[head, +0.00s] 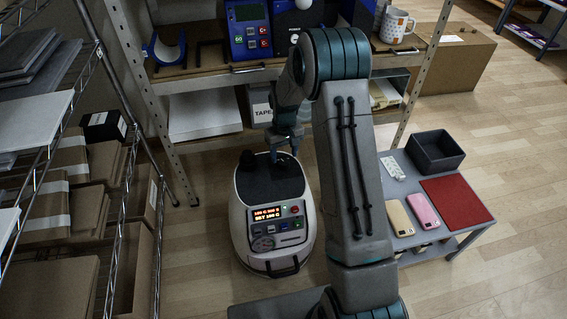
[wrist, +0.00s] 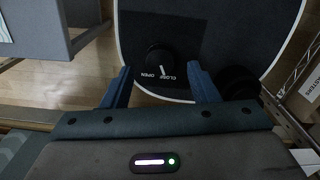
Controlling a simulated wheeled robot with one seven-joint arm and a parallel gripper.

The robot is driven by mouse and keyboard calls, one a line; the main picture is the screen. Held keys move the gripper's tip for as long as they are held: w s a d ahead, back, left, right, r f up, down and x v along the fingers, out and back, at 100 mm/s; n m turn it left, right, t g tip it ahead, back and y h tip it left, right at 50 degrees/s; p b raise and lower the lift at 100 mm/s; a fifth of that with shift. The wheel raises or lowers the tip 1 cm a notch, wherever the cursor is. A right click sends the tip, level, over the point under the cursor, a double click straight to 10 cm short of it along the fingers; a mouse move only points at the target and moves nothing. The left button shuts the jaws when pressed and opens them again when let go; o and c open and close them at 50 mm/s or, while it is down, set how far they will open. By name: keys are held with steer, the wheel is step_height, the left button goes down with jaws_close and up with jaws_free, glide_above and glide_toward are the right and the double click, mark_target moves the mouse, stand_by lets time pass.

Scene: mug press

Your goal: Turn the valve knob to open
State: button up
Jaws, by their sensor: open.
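The valve knob (wrist: 157,57) is a round black knob on the dark top panel of a white rounded machine (head: 238,222). In the wrist view the words CLOSE and OPEN stand beside it, with a short white mark between them. My gripper (wrist: 162,86) is open, its two blue fingers apart. The knob lies ahead of the gap between the fingertips, and no contact shows. In the head view my gripper (head: 286,150) is just above the machine's top, and I cannot make out the valve knob there.
A shelf bench (head: 210,75) stands behind the machine and a wire rack (head: 130,130) to the left. A low grey table (head: 440,236) with phones, a red mat and a dark bin is at right.

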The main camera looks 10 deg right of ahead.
mark_target(284, 162)
steer(key=shift+f+b, duration=0.35)
steer(key=shift+f, duration=1.3)
